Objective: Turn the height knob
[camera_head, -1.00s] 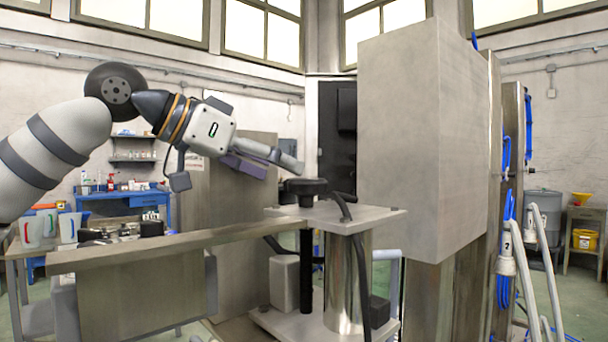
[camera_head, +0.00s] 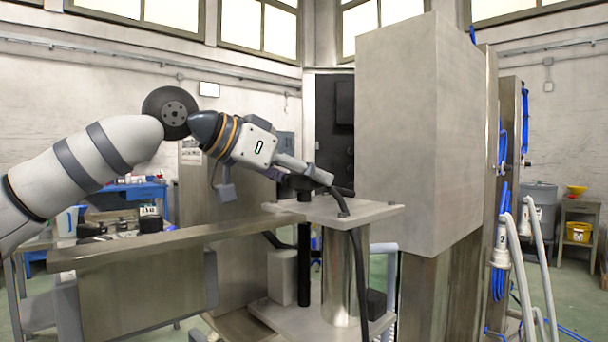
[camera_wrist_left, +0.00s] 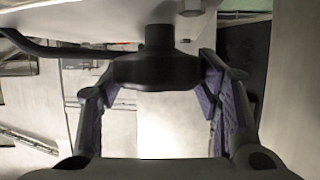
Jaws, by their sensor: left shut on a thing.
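The height knob is a black lobed knob (camera_wrist_left: 156,71) on a short stem, and it shows in the left wrist view between my fingers. In the head view only part of the knob (camera_head: 299,184) shows, on top of the metal plate (camera_head: 365,212). My left gripper (camera_head: 312,178) reaches down to it from the upper left. In the left wrist view my left gripper (camera_wrist_left: 158,85) has one finger on each side of the knob, shut on it. My right gripper is in neither view.
A large grey metal box (camera_head: 400,130) stands close to the right of the plate. A long metal rail (camera_head: 170,243) runs across the front left. A black cable (camera_head: 358,265) hangs by the metal cylinder (camera_head: 340,285). Blue hoses hang at the right.

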